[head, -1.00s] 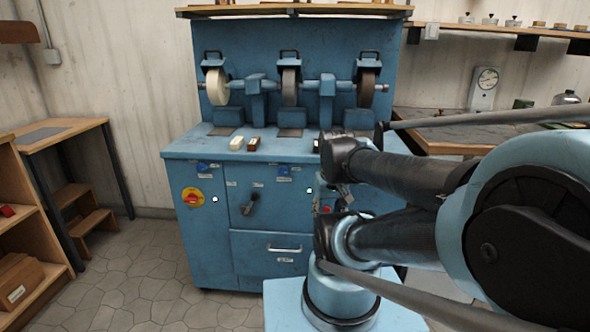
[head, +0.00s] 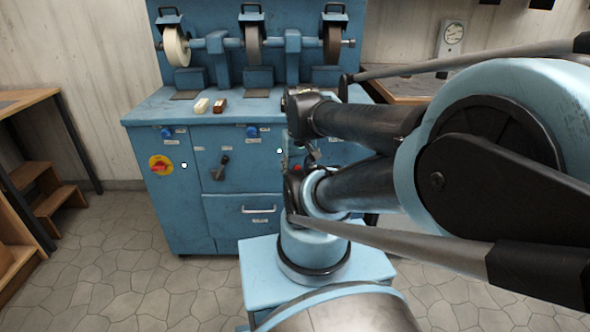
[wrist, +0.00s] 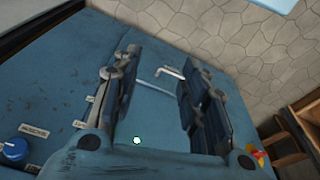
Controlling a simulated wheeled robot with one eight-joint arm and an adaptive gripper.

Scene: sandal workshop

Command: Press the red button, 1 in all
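The blue grinding machine (head: 165,220) stands ahead in the head view. A small red button (head: 297,167) shows on its front, right of the lit indicator (head: 280,151) and partly behind my arm. I cannot make it out in the wrist view. A red knob on a yellow plate (head: 160,165) is at the front's left; it also shows at the lower right of the wrist view (wrist: 258,157). My gripper (wrist: 160,95) has its two fingers apart with nothing between them, over the machine's front. My arm mostly hides the gripper in the head view.
A silver drawer handle (head: 259,210) and a dark lever (head: 221,166) stick out from the front. A blue knob (wrist: 14,149) is at the wrist view's lower left. Grinding wheels (head: 177,47) stand above.

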